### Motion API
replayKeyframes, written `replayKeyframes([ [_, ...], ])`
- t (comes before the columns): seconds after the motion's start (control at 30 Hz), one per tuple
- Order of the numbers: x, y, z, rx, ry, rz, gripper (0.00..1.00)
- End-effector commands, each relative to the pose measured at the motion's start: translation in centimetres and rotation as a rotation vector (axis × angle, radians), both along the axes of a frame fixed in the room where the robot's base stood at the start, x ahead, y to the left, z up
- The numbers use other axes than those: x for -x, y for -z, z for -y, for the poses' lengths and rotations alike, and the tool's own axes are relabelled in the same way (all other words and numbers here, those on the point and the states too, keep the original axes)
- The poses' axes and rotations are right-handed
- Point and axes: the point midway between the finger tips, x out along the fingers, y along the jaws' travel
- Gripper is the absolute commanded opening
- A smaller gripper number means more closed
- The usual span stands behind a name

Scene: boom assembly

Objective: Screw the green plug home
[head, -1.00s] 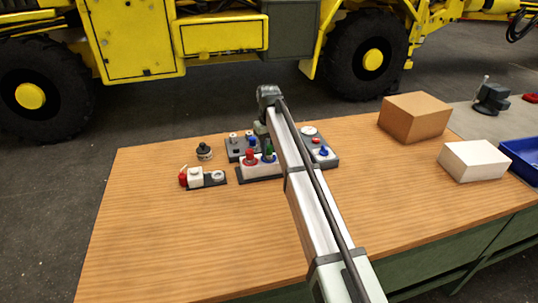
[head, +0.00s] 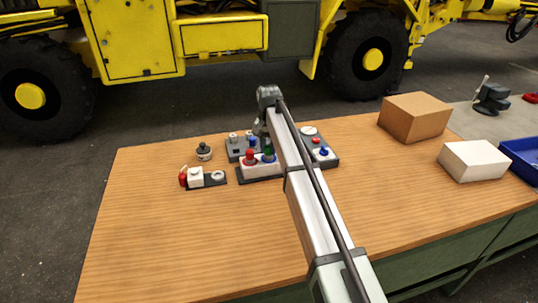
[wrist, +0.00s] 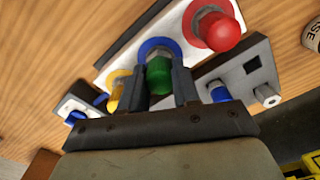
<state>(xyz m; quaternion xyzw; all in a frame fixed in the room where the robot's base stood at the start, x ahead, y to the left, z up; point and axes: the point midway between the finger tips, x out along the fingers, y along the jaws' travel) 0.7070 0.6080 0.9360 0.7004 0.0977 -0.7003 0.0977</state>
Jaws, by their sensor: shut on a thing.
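The green plug (wrist: 159,76) stands between the two fingers of my gripper (wrist: 159,88) in the wrist view, and the fingers are shut on it. A blue ring (wrist: 157,46) surrounds its base on the white panel (wrist: 130,42). How deep the plug sits in its seat cannot be told. In the head view the green plug (head: 269,155) shows beside my arm, and my gripper (head: 263,137) is mostly hidden behind the arm's end. On the same panel are a red plug (wrist: 217,30) and a yellow plug (wrist: 117,88), partly hidden by a finger.
A grey panel with a blue knob (wrist: 219,92) lies close beside my gripper. A small fixture (head: 196,177) with a red part and a black-topped jar (head: 204,152) stand to the left. A cardboard box (head: 414,118) and a white box (head: 472,160) stand right. The front tabletop is clear.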

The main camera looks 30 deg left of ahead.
Motion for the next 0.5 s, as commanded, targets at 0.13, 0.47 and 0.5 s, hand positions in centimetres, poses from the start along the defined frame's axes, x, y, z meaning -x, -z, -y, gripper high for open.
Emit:
replayKeyframes([
  [0.13,0.00,0.02,0.00,0.000,0.015,0.000,0.00],
  [0.47,0.00,0.08,0.00,0.000,0.316,0.000,0.00],
  [0.5,0.00,0.09,0.00,0.000,0.357,0.000,0.00],
])
